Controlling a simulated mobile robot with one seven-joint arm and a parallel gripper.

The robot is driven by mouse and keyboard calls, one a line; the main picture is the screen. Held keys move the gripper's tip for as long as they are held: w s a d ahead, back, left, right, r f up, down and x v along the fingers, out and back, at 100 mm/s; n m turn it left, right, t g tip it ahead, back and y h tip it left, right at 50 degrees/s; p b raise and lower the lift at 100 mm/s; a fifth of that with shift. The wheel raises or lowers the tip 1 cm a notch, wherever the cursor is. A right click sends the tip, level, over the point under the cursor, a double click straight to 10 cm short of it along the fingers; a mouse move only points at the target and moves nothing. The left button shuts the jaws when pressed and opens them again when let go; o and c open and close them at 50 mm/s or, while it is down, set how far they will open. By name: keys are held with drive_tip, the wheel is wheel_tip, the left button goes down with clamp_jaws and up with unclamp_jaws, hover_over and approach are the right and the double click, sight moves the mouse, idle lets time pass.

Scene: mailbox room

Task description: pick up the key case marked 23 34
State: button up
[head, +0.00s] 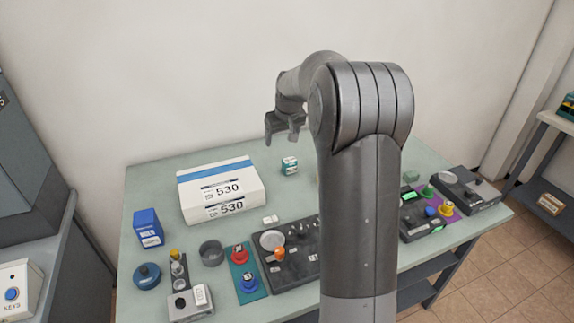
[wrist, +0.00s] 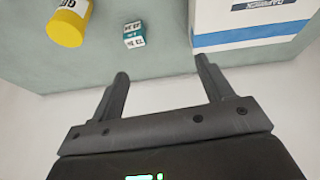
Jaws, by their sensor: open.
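A small teal and white box (head: 289,166) stands near the back of the green table, right of the large white box. It also shows in the wrist view (wrist: 134,36), with dark digits on its white faces that look like 23 and 34 but are too small to read surely. My gripper (head: 281,137) is above the back of the table, higher than the small box. In the wrist view my gripper (wrist: 161,70) has its two fingers spread apart with nothing between them. The small box lies beyond the fingertips, apart from them.
A large white box marked 530 (head: 222,190) stands left of the small box. A yellow cylinder (wrist: 70,22) stands on its other side. A blue box (head: 148,228), a dark cup (head: 211,253) and panels with knobs (head: 285,257) fill the front. The wall is close behind.

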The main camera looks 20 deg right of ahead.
approach(290, 160)
drive_tip(key=f, duration=0.1)
drive_tip(key=x, duration=0.5)
drive_tip(key=shift+w+d, duration=0.3)
drive_tip(key=shift+d, duration=0.05)
drive_tip(key=shift+a+x, duration=0.2)
drive_tip(key=shift+x, duration=1.4)
drive_tip(key=shift+a+x, duration=0.2)
drive_tip(key=shift+x, duration=1.45)
drive_tip(key=shift+s, duration=0.1)
drive_tip(key=shift+c, duration=0.4)
drive_tip(key=c, duration=1)
